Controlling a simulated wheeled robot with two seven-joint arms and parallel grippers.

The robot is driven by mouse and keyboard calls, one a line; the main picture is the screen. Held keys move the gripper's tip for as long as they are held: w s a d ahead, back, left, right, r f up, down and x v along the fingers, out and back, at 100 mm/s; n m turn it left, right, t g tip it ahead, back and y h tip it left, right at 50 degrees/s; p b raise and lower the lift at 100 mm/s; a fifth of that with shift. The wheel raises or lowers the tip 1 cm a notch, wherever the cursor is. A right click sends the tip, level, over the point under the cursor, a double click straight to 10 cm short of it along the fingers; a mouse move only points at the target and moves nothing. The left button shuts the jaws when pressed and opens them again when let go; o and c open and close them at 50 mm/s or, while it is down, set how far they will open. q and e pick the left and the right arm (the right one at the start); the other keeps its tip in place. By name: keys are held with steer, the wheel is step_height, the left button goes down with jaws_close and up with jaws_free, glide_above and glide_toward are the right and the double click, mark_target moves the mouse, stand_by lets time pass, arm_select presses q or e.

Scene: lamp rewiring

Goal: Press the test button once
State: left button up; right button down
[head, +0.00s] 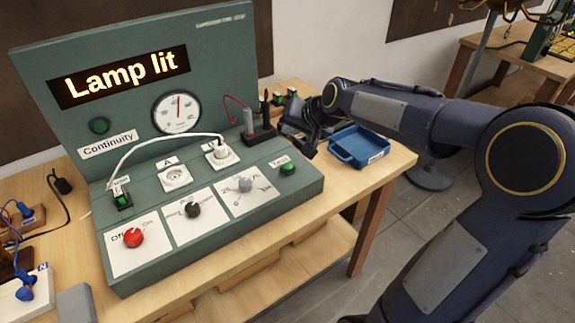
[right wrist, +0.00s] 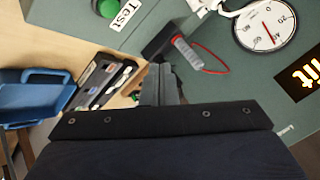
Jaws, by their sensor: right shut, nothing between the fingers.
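The green test button (head: 288,169) sits at the right end of the green test panel (head: 305,187), beside its "Test" label. In the right wrist view the test button (right wrist: 107,8) is at the top, left of centre, partly cut by the edge. The panel's display (head: 120,77) reads "Lamp lit" in glowing letters. My right gripper (head: 303,143) is shut and empty, above and behind the panel's right end, apart from the button. In the right wrist view its fingers (right wrist: 160,82) point up the picture. My left gripper is not in view.
A black holder with a grey-and-red tool (head: 249,122) stands close beside my right gripper. A blue tray (head: 357,147) is on the table to the right. A white cable arches over the panel to a plug (head: 220,153). A red knob (head: 133,238) and other knobs line the front.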

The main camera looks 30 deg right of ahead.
mark_target(291, 168)
steer(key=shift+f+b, duration=3.6)
steer(key=shift+f, duration=0.8)
steer(key=shift+f+b, duration=0.35)
steer(key=shift+f, duration=0.05)
steer(key=shift+f+b, duration=0.4)
steer(key=shift+f, duration=0.05)
steer(key=shift+r, duration=0.1)
steer(key=shift+r+p, duration=0.65)
steer(key=shift+r, duration=0.1)
step_height(291, 168, up, 5)
steer(key=p, duration=0.4)
steer(key=shift+r, duration=0.1)
